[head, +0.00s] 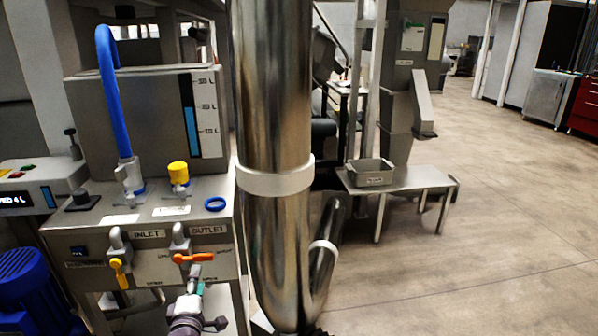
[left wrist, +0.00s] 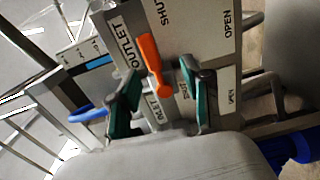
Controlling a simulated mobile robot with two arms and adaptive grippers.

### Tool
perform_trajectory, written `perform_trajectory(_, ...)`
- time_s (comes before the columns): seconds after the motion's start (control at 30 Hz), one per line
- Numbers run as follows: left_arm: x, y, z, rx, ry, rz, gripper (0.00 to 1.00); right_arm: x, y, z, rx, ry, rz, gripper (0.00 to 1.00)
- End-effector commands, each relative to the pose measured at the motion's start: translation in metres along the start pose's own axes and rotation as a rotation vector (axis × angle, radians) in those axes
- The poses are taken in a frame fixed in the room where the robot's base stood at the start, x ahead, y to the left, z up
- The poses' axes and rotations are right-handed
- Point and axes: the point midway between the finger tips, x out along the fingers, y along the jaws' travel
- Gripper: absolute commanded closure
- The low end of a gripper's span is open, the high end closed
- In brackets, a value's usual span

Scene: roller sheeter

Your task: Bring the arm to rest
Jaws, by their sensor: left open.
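My left gripper (head: 196,284) is open in front of the steel cabinet (head: 215,264), just below the orange outlet handle (head: 194,258). In the left wrist view its two teal-lined fingers (left wrist: 163,98) stand apart. The orange handle (left wrist: 152,65) shows there beyond and between the fingertips, and I see no grip on it. In the head view that handle lies roughly level, pointing right. My right gripper is in neither view.
The yellow inlet handle (head: 118,273) hangs down left of the outlet. A blue hose (head: 112,90) rises above the cabinet, near the level tank (head: 150,115). A blue motor (head: 35,290) is at lower left. A low steel table (head: 415,180) stands behind; open floor (head: 480,260) lies right.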

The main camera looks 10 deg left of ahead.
Motion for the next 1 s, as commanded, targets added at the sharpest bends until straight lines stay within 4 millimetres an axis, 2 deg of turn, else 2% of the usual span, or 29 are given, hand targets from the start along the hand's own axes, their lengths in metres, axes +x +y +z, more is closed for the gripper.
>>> perform_trajectory(0.17,-0.039,-0.084,0.032,0.339,-0.171,-0.209,0.51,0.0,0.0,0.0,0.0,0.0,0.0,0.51)
perform_trajectory(0.3,-0.1,-0.17,0.055,0.696,-0.399,-0.4,0.51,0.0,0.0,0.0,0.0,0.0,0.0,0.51)
perform_trajectory(0.37,-0.132,-0.204,0.061,0.838,-0.506,-0.471,0.51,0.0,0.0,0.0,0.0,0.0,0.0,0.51)
perform_trajectory(0.4,-0.154,-0.225,0.063,0.928,-0.581,-0.513,0.51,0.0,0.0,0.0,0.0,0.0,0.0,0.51)
perform_trajectory(0.5,-0.209,-0.27,0.064,1.126,-0.764,-0.599,0.51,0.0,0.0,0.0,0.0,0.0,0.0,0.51)
perform_trajectory(0.6,-0.258,-0.301,0.06,1.279,-0.927,-0.658,0.51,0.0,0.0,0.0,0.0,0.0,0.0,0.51)
perform_trajectory(0.7,-0.301,-0.324,0.055,1.397,-1.074,-0.699,0.51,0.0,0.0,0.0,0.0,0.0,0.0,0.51)
perform_trajectory(0.9,-0.38,-0.356,0.038,1.584,-1.352,-0.751,0.51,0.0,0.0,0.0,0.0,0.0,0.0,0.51)
perform_trajectory(1.0,-0.392,-0.355,0.034,1.588,-1.373,-0.761,0.51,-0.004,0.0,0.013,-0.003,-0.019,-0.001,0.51)
